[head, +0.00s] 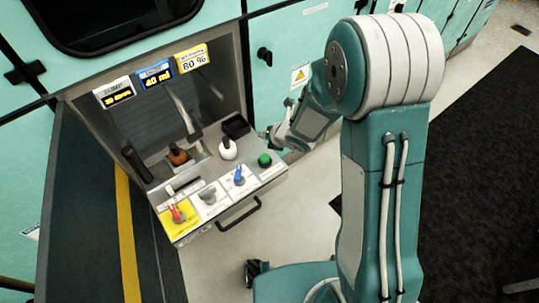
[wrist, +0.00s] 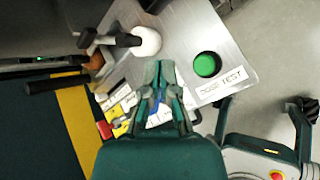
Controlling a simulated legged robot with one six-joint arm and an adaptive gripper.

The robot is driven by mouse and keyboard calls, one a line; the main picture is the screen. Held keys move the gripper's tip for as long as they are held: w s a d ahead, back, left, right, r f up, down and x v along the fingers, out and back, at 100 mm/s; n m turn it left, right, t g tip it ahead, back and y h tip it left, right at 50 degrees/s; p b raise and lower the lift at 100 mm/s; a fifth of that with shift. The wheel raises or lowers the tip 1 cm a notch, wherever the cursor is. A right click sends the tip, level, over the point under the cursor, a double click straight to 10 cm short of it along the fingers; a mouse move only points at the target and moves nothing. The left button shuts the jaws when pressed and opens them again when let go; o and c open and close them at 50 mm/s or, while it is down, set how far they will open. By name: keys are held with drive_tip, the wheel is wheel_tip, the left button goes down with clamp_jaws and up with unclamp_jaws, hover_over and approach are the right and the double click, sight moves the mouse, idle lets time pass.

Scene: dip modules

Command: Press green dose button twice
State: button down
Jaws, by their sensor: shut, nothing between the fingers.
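The round green button (head: 264,160) sits at the right end of the grey metal panel in the head view. In the wrist view the green button (wrist: 207,65) lies right of my fingertips, with a "DOSE TEST" label beside it. My gripper (wrist: 159,66) is shut and empty. In the head view my arm's end is above and right of the button, and my fingers are hard to make out there. I cannot tell how high the fingertips are above the panel.
A white knob (head: 228,149) stands left of the button, with a brown knob (head: 179,156) farther left. Blue (head: 239,177) and red (head: 176,213) switches lie nearer the panel's front, above a black handle (head: 240,215). Three displays (head: 157,74) hang behind.

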sight(262, 155)
drive_tip(key=shift+n, duration=0.3)
drive_tip(key=shift+f, duration=4.4)
drive_tip(key=shift+f, duration=0.3)
drive_tip(key=shift+f, duration=0.65)
drive_tip(key=shift+r, duration=1.05)
